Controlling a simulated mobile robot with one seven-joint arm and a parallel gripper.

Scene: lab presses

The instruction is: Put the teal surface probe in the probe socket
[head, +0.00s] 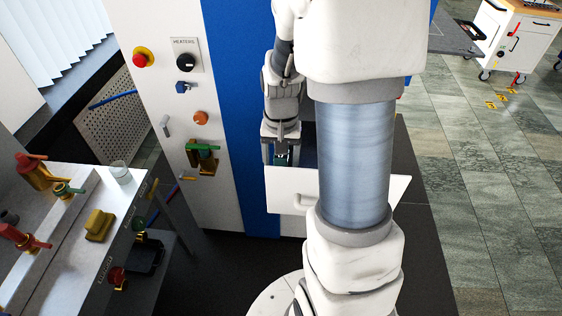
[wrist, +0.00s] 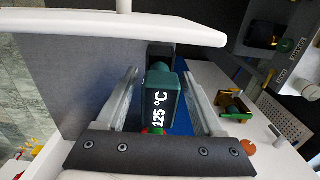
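The teal surface probe (wrist: 162,95) shows in the wrist view with a black display reading 125 °C and red and green marks at its near end. My gripper (wrist: 161,76) has one finger on each side of it, with narrow gaps visible beside the probe. In the head view my gripper (head: 281,152) points down over the open drawer (head: 345,190) of the press, with a bit of teal between its fingers. The probe's lower part is hidden. I cannot pick out the probe socket with certainty.
The press panel carries a red button (head: 143,57), a black knob (head: 186,62) and a green-handled brass fitting (head: 203,157). A side bench at left holds a yellow block (head: 99,225), a glass (head: 120,172) and valves. Floor at right is open; a white cart (head: 515,40) stands far back.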

